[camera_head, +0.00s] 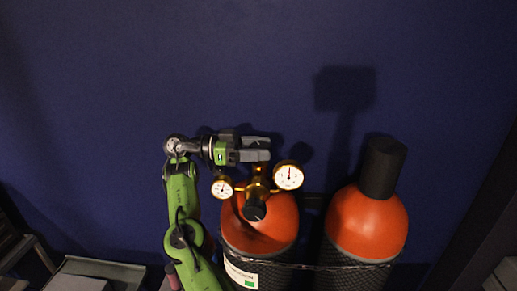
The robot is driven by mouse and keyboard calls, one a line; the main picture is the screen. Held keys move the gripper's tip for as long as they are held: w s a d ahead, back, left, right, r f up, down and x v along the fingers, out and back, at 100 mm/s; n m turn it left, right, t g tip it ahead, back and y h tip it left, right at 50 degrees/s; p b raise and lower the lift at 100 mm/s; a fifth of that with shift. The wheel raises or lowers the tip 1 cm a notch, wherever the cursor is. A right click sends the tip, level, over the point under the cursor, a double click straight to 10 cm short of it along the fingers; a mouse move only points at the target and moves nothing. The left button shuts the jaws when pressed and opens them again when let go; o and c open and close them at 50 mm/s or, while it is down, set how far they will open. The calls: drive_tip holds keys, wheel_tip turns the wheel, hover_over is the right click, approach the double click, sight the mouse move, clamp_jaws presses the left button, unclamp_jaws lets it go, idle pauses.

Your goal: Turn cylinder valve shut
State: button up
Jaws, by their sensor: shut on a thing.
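The left gas cylinder (278,233) has an orange rounded top and stands upright. A brass valve fitting (257,188) with a dark knob (255,210) facing me rises from it. A small gauge (222,188) is on its left and a larger gauge (289,176) is on its right. My gripper (262,148) comes in from the left on my green arm and is level, just above the brass fitting. Its jaws are shut on the top of the cylinder valve, which they mostly hide.
A second orange cylinder (367,223) with a black cap (382,167) stands close on the right. A band (310,266) runs across both cylinders. A dark blue wall (200,60) is behind. Grey boxes (95,272) are at the lower left.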

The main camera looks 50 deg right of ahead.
drive_tip(key=o, duration=1.1)
drive_tip(key=shift+c, duration=0.2)
drive_tip(key=shift+n+t+h, duration=1.2)
drive_tip(key=shift+t+h, duration=0.1)
drive_tip(key=shift+t, duration=0.1)
drive_tip(key=shift+s+n+t, duration=0.15)
drive_tip(key=shift+n+t, duration=0.15)
drive_tip(key=shift+t, duration=0.1)
drive_tip(key=shift+h, duration=0.3)
